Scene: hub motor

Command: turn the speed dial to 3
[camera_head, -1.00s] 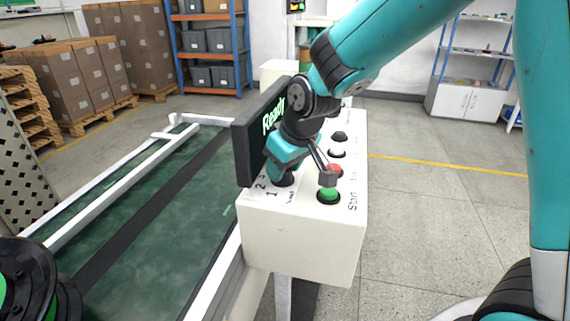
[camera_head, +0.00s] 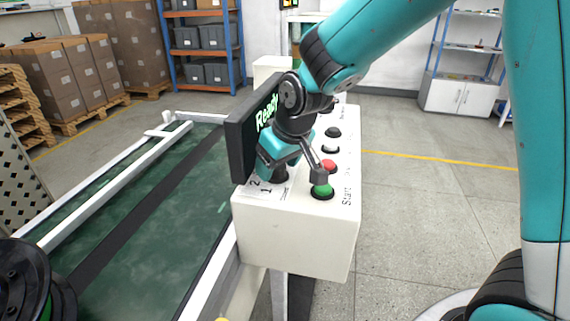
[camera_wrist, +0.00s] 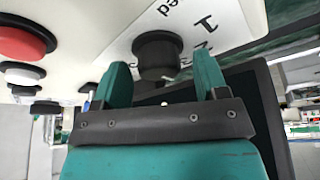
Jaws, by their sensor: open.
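The speed dial (camera_head: 279,176) is a black knob on top of a white control box (camera_head: 295,235), beside a label with printed numbers 1 and 2. In the wrist view the dial (camera_wrist: 157,52) sits between the fingertips of my gripper (camera_wrist: 160,64), with a small light mark near its lower edge. My gripper is open, its two teal fingers on either side of the knob, with gaps visible. In the head view my gripper (camera_head: 279,163) is over the dial and partly hides it. The number 3 is not clearly readable.
A black screen reading "Ready" (camera_head: 240,145) stands just left of the dial. A green button (camera_head: 322,191), a red button (camera_head: 328,166) and a white button (camera_head: 331,146) are close on the right. A green conveyor (camera_head: 120,215) lies left, with a black spool (camera_head: 22,285) in front.

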